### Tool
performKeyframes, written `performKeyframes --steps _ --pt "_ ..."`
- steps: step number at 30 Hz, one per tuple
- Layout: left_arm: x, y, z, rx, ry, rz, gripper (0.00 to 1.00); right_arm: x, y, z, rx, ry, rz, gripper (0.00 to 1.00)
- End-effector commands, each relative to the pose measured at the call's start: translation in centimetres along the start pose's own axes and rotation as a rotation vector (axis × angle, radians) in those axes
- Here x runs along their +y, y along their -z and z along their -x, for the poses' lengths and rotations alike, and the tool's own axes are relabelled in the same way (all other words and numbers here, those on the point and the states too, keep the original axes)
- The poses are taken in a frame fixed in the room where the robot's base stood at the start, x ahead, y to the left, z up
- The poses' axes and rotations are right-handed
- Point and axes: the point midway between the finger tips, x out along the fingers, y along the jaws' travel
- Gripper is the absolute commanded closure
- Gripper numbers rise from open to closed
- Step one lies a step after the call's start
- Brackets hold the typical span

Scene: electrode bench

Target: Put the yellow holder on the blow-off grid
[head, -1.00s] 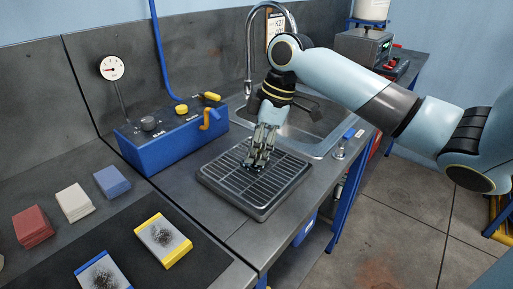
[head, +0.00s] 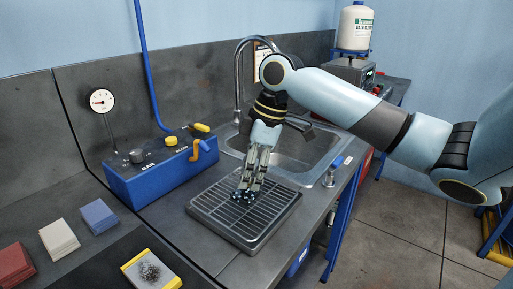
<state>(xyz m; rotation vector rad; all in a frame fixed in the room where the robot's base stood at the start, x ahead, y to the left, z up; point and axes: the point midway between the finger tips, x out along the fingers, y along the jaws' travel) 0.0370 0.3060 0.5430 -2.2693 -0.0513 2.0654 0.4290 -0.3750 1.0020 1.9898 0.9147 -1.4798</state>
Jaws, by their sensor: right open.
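The yellow holder (head: 150,271) lies on the dark mat at the bottom of the head view, with a pale face and a dark speckled patch between yellow edges. The blow-off grid (head: 224,228) is a dark slatted tray on the bench in front of the sink, with no holder on it. My right gripper (head: 243,194) is open and points down over the back part of the grid, empty. I cannot tell whether its fingertips touch the slats. My left gripper is not in view.
Red, white and blue stacks lie at the left.

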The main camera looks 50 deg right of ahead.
Motion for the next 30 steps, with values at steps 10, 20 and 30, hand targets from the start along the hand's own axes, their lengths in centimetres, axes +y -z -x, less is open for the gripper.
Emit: performKeyframes --steps 10,20,30 --pt "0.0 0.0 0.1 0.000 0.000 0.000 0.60 0.1 -0.1 7.6 -0.003 -0.005 0.001 0.55" --pt "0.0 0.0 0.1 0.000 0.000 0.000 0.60 0.0 0.0 9.6 0.002 0.000 -0.001 0.55" --pt "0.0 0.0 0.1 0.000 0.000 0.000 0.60 0.0 0.0 9.5 0.001 0.000 -0.001 0.55"
